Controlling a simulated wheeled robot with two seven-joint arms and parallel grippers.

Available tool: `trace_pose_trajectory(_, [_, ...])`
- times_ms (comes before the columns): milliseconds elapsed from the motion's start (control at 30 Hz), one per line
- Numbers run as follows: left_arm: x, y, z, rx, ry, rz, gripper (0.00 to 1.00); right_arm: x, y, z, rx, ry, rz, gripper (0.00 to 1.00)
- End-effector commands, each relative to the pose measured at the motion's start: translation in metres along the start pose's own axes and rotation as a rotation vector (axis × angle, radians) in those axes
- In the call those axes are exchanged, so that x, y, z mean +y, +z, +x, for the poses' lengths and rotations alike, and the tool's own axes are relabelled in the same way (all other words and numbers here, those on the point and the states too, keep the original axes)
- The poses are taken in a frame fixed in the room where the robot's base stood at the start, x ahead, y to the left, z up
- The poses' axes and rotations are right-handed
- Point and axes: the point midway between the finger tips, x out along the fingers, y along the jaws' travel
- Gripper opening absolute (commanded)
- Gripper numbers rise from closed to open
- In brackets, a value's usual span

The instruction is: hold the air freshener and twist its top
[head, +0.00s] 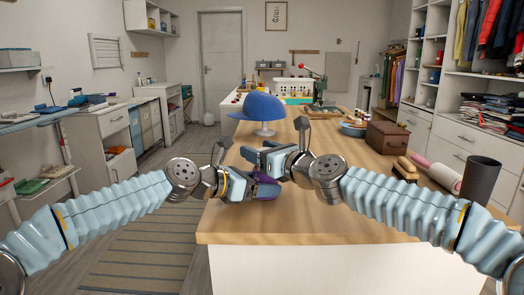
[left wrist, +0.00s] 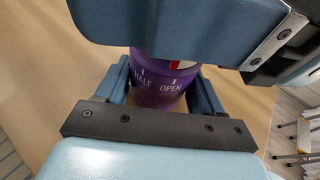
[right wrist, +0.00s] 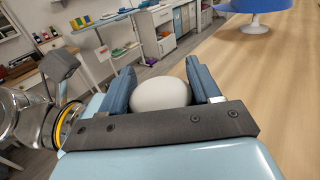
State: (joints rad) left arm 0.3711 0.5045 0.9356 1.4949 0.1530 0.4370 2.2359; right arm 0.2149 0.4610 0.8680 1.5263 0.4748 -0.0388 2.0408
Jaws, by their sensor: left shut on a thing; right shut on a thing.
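The air freshener has a purple body (left wrist: 160,88) marked HALF and OPEN and a rounded white top (right wrist: 160,93). In the head view, only a bit of its purple (head: 266,180) shows between my grippers, over the near part of the table. My left gripper (head: 256,188) is shut on the purple body, with a finger on each side in the left wrist view. My right gripper (head: 262,158) is above it, shut on the white top, with a finger on each side in the right wrist view. The white top is hidden in the head view.
The wooden table (head: 300,225) is clear around my grippers. A blue cap on a white stand (head: 262,108) is just behind. A brown box (head: 387,137), a brush (head: 405,168) and a dark cup (head: 481,180) stand to the right.

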Motion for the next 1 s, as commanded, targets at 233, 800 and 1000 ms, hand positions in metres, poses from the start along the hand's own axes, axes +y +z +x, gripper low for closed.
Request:
trace_pose_trajectory(233, [-0.0026,0.001,0.0007,-0.001,-0.005,0.003,0.51,0.0023,-0.0012,-0.0001,0.001,0.099,0.004,0.32])
trace_pose_trajectory(800, [-0.0024,0.0011,0.0007,-0.001,-0.004,0.002,0.5,0.0043,0.0005,-0.0009,-0.003,0.133,0.002,0.32])
trace_pose_trajectory(1000, [-0.0017,0.001,0.0005,-0.001,-0.003,0.002,0.5,0.0036,0.0007,-0.001,-0.003,0.131,0.001,0.84])
